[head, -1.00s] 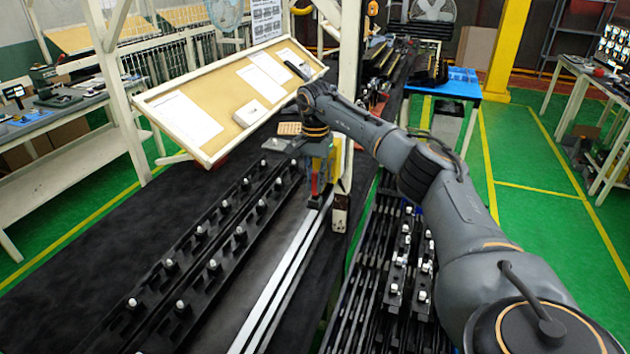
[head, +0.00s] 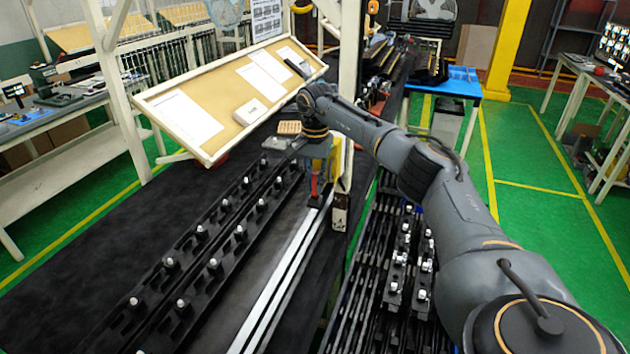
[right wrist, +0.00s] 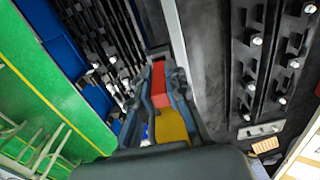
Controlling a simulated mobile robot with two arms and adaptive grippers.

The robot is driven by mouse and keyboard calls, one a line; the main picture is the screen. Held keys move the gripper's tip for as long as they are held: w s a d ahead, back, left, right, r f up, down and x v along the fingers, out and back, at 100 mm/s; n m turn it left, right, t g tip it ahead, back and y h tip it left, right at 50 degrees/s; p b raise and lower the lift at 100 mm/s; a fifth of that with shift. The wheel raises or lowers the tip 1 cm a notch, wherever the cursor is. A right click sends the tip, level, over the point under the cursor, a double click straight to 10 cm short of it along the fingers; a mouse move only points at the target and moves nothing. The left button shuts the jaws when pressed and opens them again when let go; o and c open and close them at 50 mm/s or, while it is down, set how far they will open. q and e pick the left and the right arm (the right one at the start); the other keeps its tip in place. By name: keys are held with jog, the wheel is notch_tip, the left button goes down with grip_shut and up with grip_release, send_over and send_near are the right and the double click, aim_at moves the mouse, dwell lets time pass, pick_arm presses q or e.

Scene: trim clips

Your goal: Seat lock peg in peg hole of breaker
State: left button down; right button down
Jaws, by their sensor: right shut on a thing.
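My right gripper (head: 314,185) is above the near table's right edge, by the white post. In the right wrist view (right wrist: 160,95) its fingers are shut on a red piece (right wrist: 159,84). A yellow part (right wrist: 172,126) shows between the fingers nearer the palm; I cannot tell if it is one piece with the red. The red piece also shows below the gripper in the head view (head: 314,187), its lower end close above the pale rails. I cannot make out the peg hole or identify the breaker. My left gripper is not in view.
Black rails with several white-topped clips (head: 200,232) lie on the dark table (head: 90,240). Pale metal strips (head: 285,280) run along its right side. A tilted board (head: 215,125) stands behind. A rack of black parts (head: 400,270) is right of the table, under my arm.

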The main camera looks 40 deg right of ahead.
aim_at(315, 173)
jog(key=shift+f+b, duration=0.45)
jog(key=shift+f, duration=0.8)
jog(key=c, duration=1.3)
grip_release()
jog(key=shift+o, duration=0.2)
notch_tip(315, 173, up, 12)
jog(key=shift+f, duration=0.1)
